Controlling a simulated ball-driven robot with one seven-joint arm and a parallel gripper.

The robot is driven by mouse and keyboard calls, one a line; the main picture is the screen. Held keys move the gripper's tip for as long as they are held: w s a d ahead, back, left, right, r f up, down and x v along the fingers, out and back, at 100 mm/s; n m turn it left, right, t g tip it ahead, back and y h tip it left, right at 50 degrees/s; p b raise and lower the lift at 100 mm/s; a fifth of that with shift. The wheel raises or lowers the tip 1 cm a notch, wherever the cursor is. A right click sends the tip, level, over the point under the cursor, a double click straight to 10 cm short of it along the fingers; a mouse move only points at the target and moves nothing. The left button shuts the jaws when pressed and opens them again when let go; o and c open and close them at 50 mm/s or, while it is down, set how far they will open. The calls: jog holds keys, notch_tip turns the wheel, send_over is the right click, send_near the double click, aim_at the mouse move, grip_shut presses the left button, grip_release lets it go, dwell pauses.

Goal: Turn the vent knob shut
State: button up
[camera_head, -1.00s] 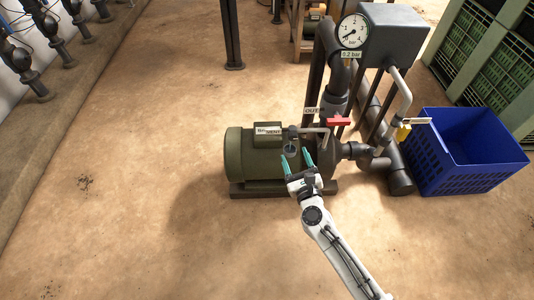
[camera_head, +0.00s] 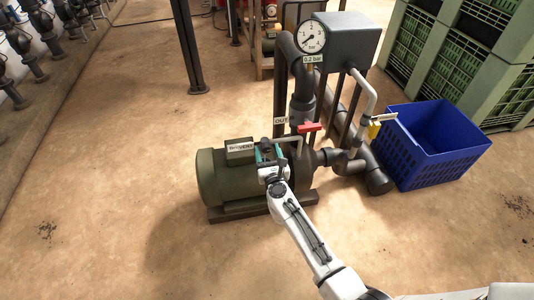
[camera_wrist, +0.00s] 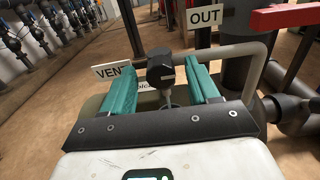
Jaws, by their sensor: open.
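The vent knob (camera_wrist: 160,68) is a dark lobed knob on a thin stem, beside a white VENT sign (camera_wrist: 108,71) in the wrist view. My gripper (camera_wrist: 161,76) is open, with one teal finger on each side of the knob. Gaps show between the fingers and the knob. In the head view my gripper (camera_head: 267,152) is over the right part of the green pump (camera_head: 220,180) and hides the knob. The VENT sign also shows there (camera_head: 240,148).
A red lever handle (camera_head: 309,127) and the OUT sign (camera_head: 281,120) are close behind my gripper. A bent grey pipe (camera_wrist: 245,55) passes just right of my fingers. A gauge (camera_head: 311,37) stands above. A blue crate (camera_head: 432,150) is at right; floor at left is clear.

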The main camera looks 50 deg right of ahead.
jog(key=shift+w+d, duration=0.2)
jog(key=shift+w, duration=0.1)
jog(key=c, duration=1)
jog(key=shift+c, duration=0.2)
